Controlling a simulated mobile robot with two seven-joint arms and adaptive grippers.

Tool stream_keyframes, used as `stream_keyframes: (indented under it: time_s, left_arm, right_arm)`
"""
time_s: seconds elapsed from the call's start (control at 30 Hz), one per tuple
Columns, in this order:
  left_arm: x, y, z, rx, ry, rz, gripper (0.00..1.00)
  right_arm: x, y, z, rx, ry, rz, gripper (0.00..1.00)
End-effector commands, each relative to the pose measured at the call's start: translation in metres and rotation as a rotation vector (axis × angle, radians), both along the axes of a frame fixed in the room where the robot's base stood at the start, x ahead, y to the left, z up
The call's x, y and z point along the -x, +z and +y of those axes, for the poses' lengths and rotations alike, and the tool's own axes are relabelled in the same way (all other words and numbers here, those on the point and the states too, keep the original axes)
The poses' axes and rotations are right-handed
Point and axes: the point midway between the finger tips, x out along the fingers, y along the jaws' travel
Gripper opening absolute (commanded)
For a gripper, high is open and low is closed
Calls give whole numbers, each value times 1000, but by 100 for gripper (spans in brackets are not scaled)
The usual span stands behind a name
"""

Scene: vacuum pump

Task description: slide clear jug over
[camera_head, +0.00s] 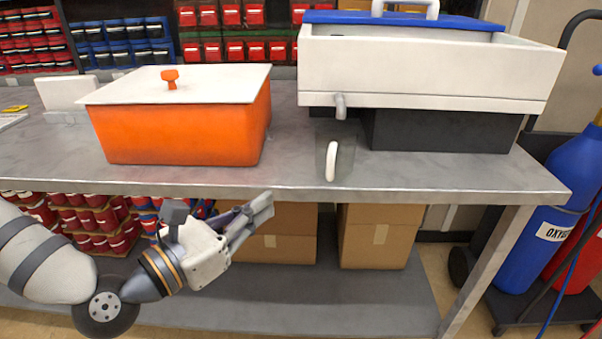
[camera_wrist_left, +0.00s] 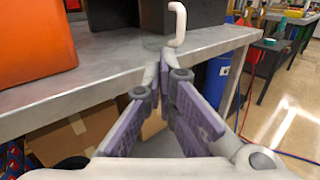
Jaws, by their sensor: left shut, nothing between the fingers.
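The clear jug (camera_head: 331,160) stands on the grey table near its front edge. Its body is see-through and hard to make out; its white handle shows plainly and faces the front. In the left wrist view the jug's white handle (camera_wrist_left: 178,25) shows just beyond my fingertips. My left gripper (camera_head: 264,207) is shut and empty, in front of the table edge and to the left of the jug in the head view. It appears apart from the jug. In the left wrist view its fingertips (camera_wrist_left: 159,62) meet. My right gripper is out of view.
An orange box with a white lid (camera_head: 180,130) stands on the table at left. A white tank with a blue lid (camera_head: 420,75), on dark blocks, stands behind the jug. The table (camera_head: 420,178) is clear to the jug's left. Blue gas cylinder (camera_head: 545,225) at right.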

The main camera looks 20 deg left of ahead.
Motion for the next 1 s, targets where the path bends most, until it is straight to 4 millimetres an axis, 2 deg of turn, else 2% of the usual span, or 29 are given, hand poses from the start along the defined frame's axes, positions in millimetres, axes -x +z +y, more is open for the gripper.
stream_keyframes:
  time_s: [0.03, 0.17, 0.4, 0.53, 0.7, 1.0]
  left_arm:
    - [-9, -14, -5, -3, -4, 21, 0]
    - [-35, -20, -16, -5, -5, 24, 0]
    - [-82, -7, -37, -9, -3, 8, 0]
    - [-101, -6, -45, -7, -2, 7, 0]
    - [-114, -5, -50, -6, 0, 7, 0]
    - [-116, -5, -50, -5, 1, 7, 0]
  right_arm:
    - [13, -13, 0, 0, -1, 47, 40]
    - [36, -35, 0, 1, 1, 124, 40]
    - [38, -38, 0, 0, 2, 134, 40]
    - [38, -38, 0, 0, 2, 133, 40]
    - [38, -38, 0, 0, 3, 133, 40]
    - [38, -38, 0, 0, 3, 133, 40]
